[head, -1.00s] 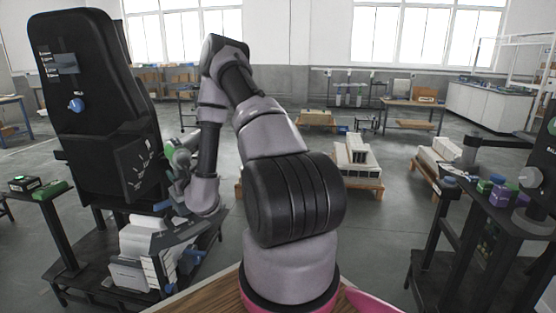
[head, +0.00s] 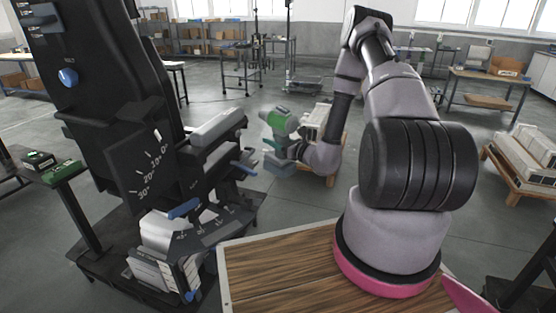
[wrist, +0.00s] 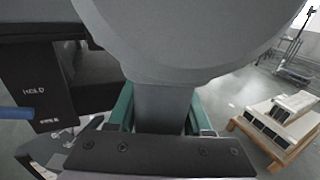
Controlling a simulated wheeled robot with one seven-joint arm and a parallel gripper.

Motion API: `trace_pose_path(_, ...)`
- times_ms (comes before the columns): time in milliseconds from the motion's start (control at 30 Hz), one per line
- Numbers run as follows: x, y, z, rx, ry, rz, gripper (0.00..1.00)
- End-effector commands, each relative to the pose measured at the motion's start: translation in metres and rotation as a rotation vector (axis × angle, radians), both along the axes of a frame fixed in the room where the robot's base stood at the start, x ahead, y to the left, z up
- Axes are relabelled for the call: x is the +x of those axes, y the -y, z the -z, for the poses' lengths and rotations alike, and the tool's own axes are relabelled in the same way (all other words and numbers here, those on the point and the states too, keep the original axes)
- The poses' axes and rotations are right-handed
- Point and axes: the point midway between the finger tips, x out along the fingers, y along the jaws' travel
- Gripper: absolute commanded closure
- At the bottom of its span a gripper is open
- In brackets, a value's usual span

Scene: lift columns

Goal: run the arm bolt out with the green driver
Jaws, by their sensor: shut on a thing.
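The driver (head: 277,121), with a green section and grey ends, is held by my gripper (head: 287,148) to the right of the black chair-like unit (head: 105,95). In the wrist view my gripper (wrist: 160,112) is shut on the driver's narrow grey part, with its large round grey body (wrist: 185,35) above filling the view. The chair's grey armrest (head: 218,127) is just left of the driver, with a gap seeming to lie between them. Blue levers show below the armrest. I cannot make out the arm bolt itself.
A blue knob (head: 68,77) is on the chair's back. Green boxes (head: 62,172) sit on a stand at left. A pallet with pale blocks (wrist: 285,115) stands beyond my gripper. My wooden deck (head: 285,265) is at the front. Open floor lies behind the armrest.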

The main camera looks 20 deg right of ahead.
Motion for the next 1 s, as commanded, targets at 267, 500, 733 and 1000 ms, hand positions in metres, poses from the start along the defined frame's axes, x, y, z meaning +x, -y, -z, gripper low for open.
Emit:
trace_pose_path(267,-0.045,-0.010,0.045,0.002,0.001,-0.327,1.00)
trace_pose_path(500,-0.059,-0.014,0.056,0.002,0.003,-0.412,1.00)
trace_pose_path(733,-0.047,-0.030,0.056,0.002,0.004,-0.413,1.00)
trace_pose_path(1000,-0.031,-0.053,0.056,0.003,0.004,-0.411,1.00)
